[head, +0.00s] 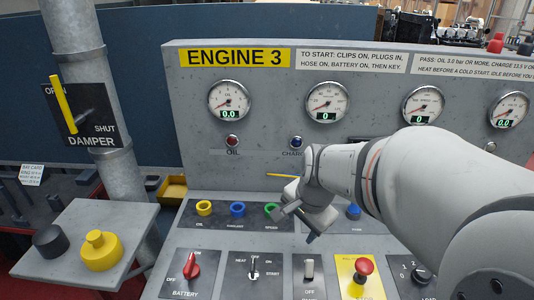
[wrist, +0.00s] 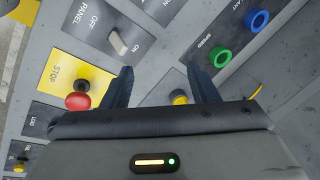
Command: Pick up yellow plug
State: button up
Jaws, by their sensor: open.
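My gripper (head: 299,225) is over the sloped front panel, right of the green socket (head: 271,210). In the wrist view the two dark fingers of my gripper (wrist: 163,76) stand apart with nothing clasped. A small yellow round piece (wrist: 180,98) shows between them, nearer the right finger and partly hidden by the gripper body; I cannot tell whether it is the yellow plug. A yellow cable-like strip (head: 283,175) lies behind my gripper, and a yellow strip (wrist: 257,91) also shows in the wrist view. The yellow socket (head: 204,208) is at the panel's left.
A blue socket (head: 237,209) sits beside the green one. Below are a red battery switch (head: 190,266) and a red stop button (head: 363,266). A left side shelf (head: 70,225) holds a yellow knobbed piece (head: 101,252) and a black one (head: 50,241). Gauges stand behind.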

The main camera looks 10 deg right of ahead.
jog(key=w+d+f+m+t+p, duration=0.1)
jog(key=w+d+f+m+p, duration=0.15)
jog(key=w+d+m, duration=0.7)
jog(key=w+d+f+m+p, duration=0.1)
jog(key=w+d+m+p, duration=0.3)
jog(key=m, duration=1.1)
jog(key=shift+n, duration=0.25)
jog(key=x, duration=0.3)
jog(key=b+x, duration=0.1)
jog(key=x, duration=0.3)
jog(key=shift+w+r, duration=0.1)
jog(key=shift+w, duration=0.3)
jog(key=shift+a, duration=0.1)
jog(key=c, duration=1.1)
jog(key=shift+r, duration=0.1)
